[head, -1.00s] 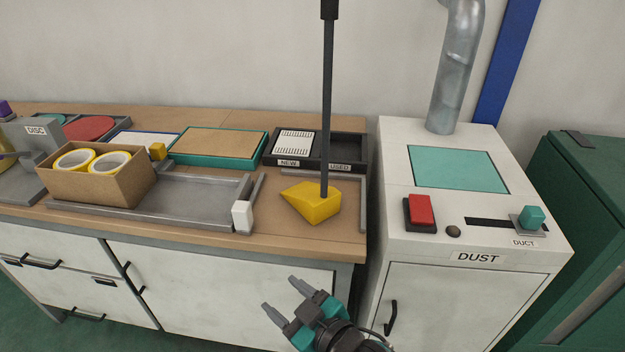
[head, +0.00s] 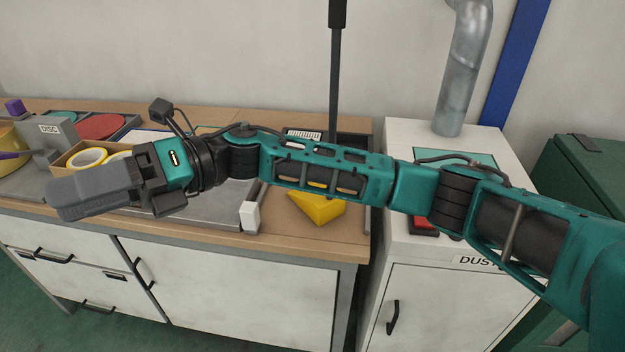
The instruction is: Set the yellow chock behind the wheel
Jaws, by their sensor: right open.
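The yellow chock (head: 318,210) is a wedge on the right end of the wooden bench. A tall dark handle (head: 334,75) stands up from it. My right arm crosses in front and hides its upper part and the lower handle. My right gripper (head: 70,192) is at the left, well away from the chock, in front of the cardboard box of tape rolls. It is open, with nothing seen between its fingers, though they are side-on. I cannot make out a wheel. My left gripper is not in view.
A cardboard box (head: 68,158) with yellow tape rolls stands behind my right gripper. A white block (head: 250,217) sits at the grey tray's right end. The white DUST cabinet (head: 440,300) stands right of the bench. The DISC stand (head: 58,135) is at the left.

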